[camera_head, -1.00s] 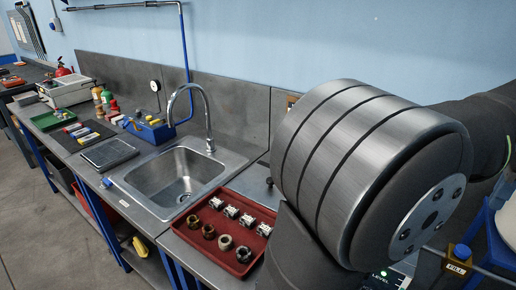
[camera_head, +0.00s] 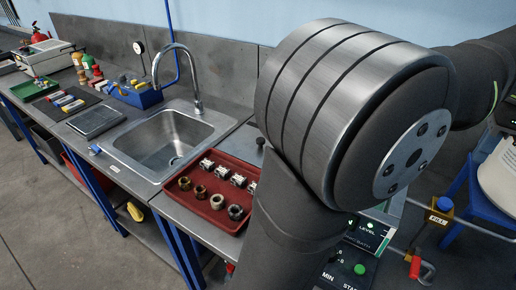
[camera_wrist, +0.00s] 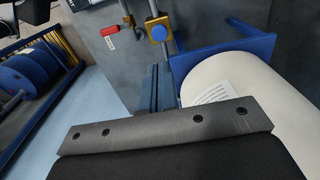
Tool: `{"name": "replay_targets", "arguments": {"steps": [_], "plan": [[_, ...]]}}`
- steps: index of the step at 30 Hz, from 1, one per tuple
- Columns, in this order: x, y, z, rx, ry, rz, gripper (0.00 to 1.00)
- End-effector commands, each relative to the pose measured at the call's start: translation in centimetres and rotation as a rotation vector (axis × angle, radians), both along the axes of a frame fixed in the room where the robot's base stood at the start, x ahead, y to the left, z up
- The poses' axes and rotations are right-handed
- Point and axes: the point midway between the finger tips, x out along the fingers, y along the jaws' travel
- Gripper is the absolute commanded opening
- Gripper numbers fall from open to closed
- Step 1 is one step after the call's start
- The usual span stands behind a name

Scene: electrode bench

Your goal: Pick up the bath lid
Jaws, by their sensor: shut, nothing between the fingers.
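A flat grey metal surface (camera_head: 243,148) with a small dark knob (camera_head: 260,142) shows in the head view between the sink and my arm. It may be the bath lid, but my arm hides most of it. The bath's control panel (camera_head: 345,270), with a green LEVEL light and a green button, shows below my arm. My gripper (camera_wrist: 165,127) shows as a grey bolted bar across the bottom of the wrist view. It is shut and empty, apart from the lid. The head view does not show it.
A red tray (camera_head: 215,220) with several metal fittings lies left of my arm, beside the sink (camera_head: 170,140). At the right, a white container (camera_head: 497,170) stands on a blue stand (camera_head: 462,205), near a yellow-tagged valve (camera_head: 442,205) and a red handle (camera_head: 415,266).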

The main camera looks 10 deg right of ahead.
Motion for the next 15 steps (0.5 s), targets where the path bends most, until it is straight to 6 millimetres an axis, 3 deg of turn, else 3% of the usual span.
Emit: {"name": "replay_targets", "arguments": {"steps": [10, 15], "plan": [[0.0, 0.0, 0.0, 0.0, 0.0, 0.0, 0.0], [0.0, 0.0, 0.0, 0.0, 0.0, 0.0, 0.33]]}}
